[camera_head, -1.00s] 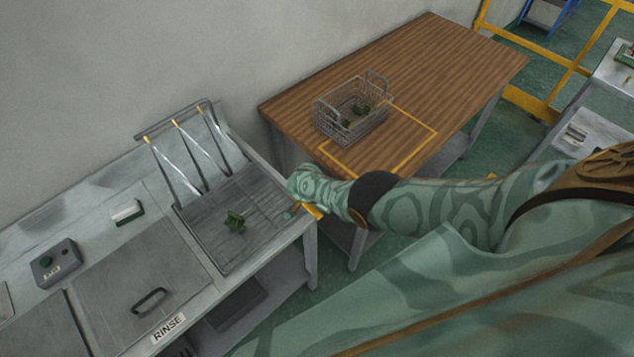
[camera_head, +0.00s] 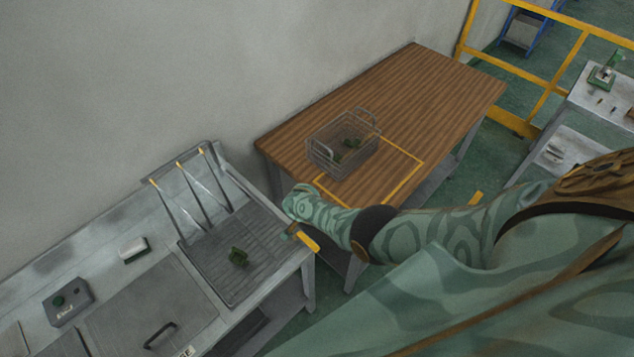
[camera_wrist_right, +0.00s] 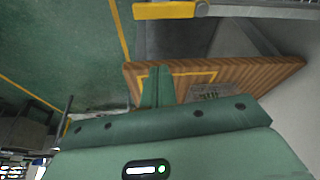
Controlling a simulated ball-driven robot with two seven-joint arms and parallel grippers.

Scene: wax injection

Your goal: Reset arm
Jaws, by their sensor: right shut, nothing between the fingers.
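My right arm comes in from the right in the head view, and its right gripper (camera_head: 290,231) hangs by the front right corner of the metal rinse counter. In the right wrist view the right gripper (camera_wrist_right: 157,87) shows its green fingers together with nothing between them. A green wax piece (camera_head: 239,257) lies on the ribbed drain tray (camera_head: 212,282), left of the gripper and apart from it. A wire basket (camera_head: 322,160) with green pieces in it stands on the wooden table; it also shows in the wrist view (camera_wrist_right: 208,91). My left gripper is not in view.
The wooden table (camera_head: 440,88) has a yellow outlined area beside the basket. The counter carries a lidded basin (camera_head: 135,300) and a control box (camera_head: 68,303). A yellow railing (camera_head: 510,66) and a grey bench (camera_head: 603,95) stand at the right. Green floor is open between.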

